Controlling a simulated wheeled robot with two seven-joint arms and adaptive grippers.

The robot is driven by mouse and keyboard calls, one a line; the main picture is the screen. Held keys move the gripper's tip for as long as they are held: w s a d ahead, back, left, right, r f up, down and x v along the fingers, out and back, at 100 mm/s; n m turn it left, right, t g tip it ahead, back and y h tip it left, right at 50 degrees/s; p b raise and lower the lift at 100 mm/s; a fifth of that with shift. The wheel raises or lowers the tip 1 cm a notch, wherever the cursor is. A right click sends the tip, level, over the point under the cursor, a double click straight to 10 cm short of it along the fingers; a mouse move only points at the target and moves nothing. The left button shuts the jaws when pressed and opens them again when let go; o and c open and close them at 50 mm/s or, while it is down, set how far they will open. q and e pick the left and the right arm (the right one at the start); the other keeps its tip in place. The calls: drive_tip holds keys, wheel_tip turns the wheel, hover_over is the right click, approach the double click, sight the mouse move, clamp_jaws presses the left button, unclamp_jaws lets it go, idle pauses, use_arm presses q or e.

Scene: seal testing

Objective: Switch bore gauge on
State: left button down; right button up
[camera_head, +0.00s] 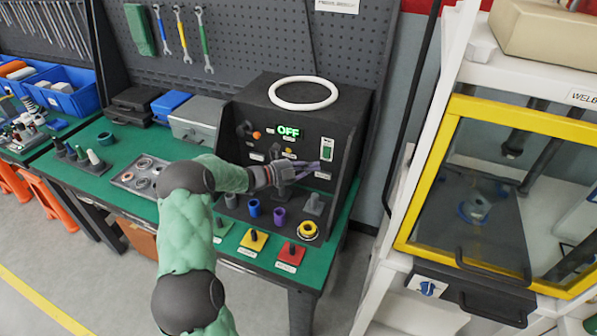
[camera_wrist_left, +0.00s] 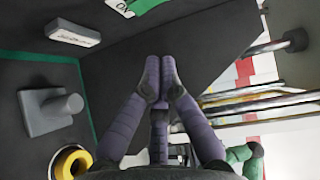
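A black test unit (camera_head: 262,110) stands on the green bench, and its display (camera_head: 288,131) reads OFF in green. A white and green switch (camera_head: 326,149) is on the right of its front panel. In the left wrist view part of the switch (camera_wrist_left: 128,5), with ON lettering, shows at the top edge. My left gripper (camera_head: 315,167) is in front of the panel, just below and left of the switch. Its purple-grey fingers (camera_wrist_left: 160,80) are together at the tips with nothing between them. They look apart from the switch. My right gripper is not in view.
Blue and purple cups (camera_head: 279,216), a grey plug (camera_head: 314,204) and a yellow ring (camera_head: 307,230) sit below the panel. Yellow (camera_head: 254,239) and red (camera_head: 291,254) pads lie in front. A yellow-framed cabinet (camera_head: 408,200) stands to the right.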

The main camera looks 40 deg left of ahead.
sight(326, 152)
use_arm(q)
drive_tip(key=shift+w+a+f+b, duration=0.15)
drive_tip(key=shift+w+b, duration=0.1)
drive_tip(key=shift+w, duration=1)
drive_tip(key=shift+w+d+f+b, duration=0.15)
drive_tip(key=shift+w+b, duration=0.1)
drive_tip(key=shift+w, duration=1)
drive_tip(key=shift+a, duration=0.1)
drive_tip(key=b, duration=0.3)
drive_tip(key=shift+w+f+m+t, duration=0.3)
drive_tip(key=shift+w+f, duration=0.05)
drive_tip(key=shift+f, duration=0.05)
drive_tip(key=shift+a+r, duration=0.1)
drive_tip(key=shift+r, duration=0.15)
